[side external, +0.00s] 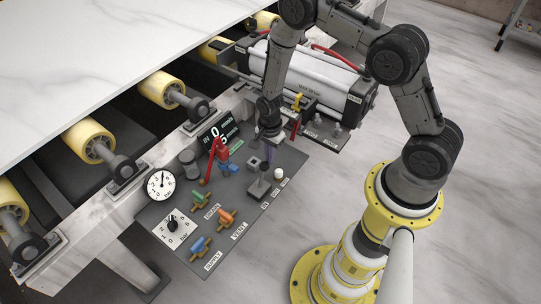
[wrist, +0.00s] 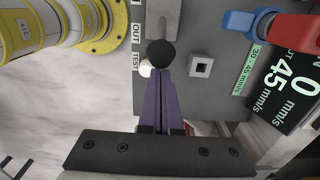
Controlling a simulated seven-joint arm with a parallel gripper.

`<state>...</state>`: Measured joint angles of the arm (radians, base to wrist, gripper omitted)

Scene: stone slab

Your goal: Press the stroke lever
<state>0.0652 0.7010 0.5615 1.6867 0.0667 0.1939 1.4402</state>
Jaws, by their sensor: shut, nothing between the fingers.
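The stroke lever is a short stick with a black ball knob (side external: 264,166) on a dark block, on the grey control panel (side external: 228,192) near the IN and OUT labels. In the wrist view the black knob (wrist: 161,52) shows just beyond my fingertips. My gripper (side external: 269,158) points down with its purple fingers shut and empty, directly above or beside the knob. In the wrist view my gripper (wrist: 160,72) has its tips overlapping the lower edge of the knob. I cannot tell whether they touch it.
A white TEST button (side external: 279,173) and a square grey post (wrist: 200,67) stand close to the knob. A red and blue valve (side external: 222,155), a display (side external: 217,131), a gauge (side external: 160,185) and coloured valve handles (side external: 226,217) occupy the panel's left part.

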